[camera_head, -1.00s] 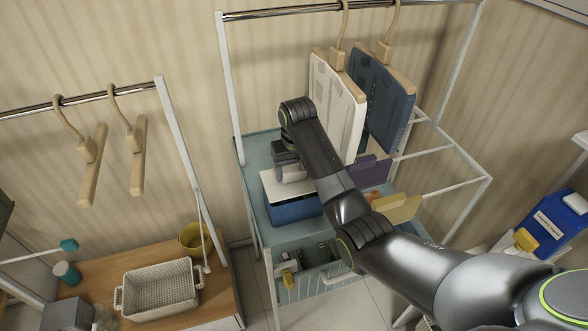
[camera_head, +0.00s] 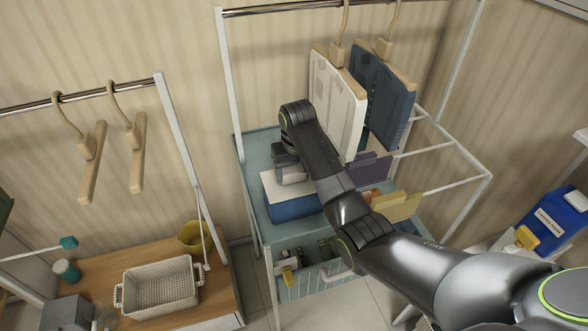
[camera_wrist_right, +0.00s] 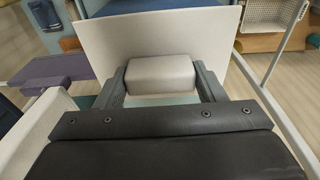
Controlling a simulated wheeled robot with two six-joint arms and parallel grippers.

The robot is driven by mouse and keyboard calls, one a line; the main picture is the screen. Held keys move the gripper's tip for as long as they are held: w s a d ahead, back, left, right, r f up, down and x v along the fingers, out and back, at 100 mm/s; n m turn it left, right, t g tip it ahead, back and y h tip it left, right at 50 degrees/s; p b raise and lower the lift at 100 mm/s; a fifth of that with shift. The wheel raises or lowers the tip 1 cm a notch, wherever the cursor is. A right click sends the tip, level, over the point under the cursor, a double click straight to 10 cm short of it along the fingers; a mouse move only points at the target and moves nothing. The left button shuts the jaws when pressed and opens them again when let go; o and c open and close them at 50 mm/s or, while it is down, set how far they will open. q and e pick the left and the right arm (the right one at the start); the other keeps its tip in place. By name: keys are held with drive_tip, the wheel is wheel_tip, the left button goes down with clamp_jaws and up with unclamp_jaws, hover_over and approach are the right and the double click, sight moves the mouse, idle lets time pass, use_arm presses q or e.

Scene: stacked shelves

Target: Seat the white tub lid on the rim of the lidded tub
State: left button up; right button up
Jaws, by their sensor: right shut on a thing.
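The white tub lid (camera_head: 273,190) is a flat white panel with a block-shaped handle (camera_wrist_right: 162,74). My right gripper (camera_head: 288,166) is shut on this handle, with one finger on each side in the right wrist view (camera_wrist_right: 162,82). The lid lies over the top of the blue lidded tub (camera_head: 296,209) on the teal shelf. The tub's front wall shows below the lid's near edge. My right arm hides the right part of the lid and tub. I cannot tell whether the lid touches the rim all round. My left gripper is not in view.
The teal shelf (camera_head: 255,150) has a white frame. A white hanging panel (camera_head: 336,100) and a blue one (camera_head: 382,98) hang close behind my right arm. Purple (camera_head: 371,168) and yellow (camera_head: 398,208) pieces stand right of the tub. A wicker basket (camera_head: 160,286) sits lower left.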

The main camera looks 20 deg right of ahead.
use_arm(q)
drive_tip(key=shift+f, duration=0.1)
use_arm(e)
drive_tip(key=shift+f, duration=0.4)
drive_tip(key=o, duration=1.1)
